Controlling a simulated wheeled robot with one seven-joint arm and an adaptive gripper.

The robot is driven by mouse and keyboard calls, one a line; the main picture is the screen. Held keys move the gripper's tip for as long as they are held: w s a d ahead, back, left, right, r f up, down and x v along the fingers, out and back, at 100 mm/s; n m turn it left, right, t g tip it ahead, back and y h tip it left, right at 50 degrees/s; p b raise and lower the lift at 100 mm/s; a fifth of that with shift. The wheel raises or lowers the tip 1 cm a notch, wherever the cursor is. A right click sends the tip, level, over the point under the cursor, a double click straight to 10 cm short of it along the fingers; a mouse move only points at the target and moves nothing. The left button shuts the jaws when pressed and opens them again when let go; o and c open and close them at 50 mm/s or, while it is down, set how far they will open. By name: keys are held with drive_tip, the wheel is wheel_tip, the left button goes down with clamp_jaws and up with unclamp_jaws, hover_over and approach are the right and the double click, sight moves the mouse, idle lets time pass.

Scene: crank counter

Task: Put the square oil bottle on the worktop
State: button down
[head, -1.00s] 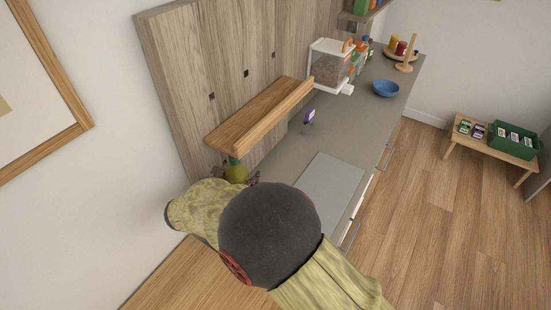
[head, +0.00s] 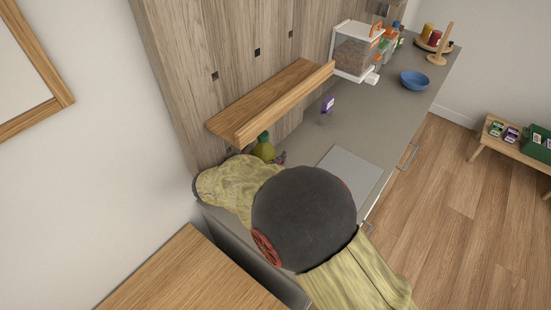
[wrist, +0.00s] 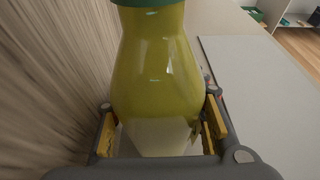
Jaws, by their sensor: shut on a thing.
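The oil bottle (head: 263,149) is yellow-green with a green cap. In the head view it shows just below the near end of the wooden shelf, partly hidden by my arm. In the wrist view the bottle (wrist: 155,75) stands roughly upright between my fingers, with a pale lower part. My gripper (wrist: 158,128) is shut on it, one finger on each side. In the head view only a bit of my gripper (head: 280,158) shows beside the bottle. The worktop (head: 375,120) is grey. Whether the bottle's base touches it is hidden.
The wooden shelf (head: 270,100) juts from the wall panel above the worktop. A pale grey board (head: 350,172) lies right of the bottle. A purple-labelled item (head: 326,108), a dispenser (head: 355,52) and a blue bowl (head: 414,80) stand farther along. Bare worktop lies between.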

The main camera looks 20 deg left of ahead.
drive_tip(key=shift+w+d, duration=0.1)
drive_tip(key=shift+w, duration=0.05)
drive_tip(key=shift+f, duration=0.15)
drive_tip(key=c, duration=1)
unclamp_jaws()
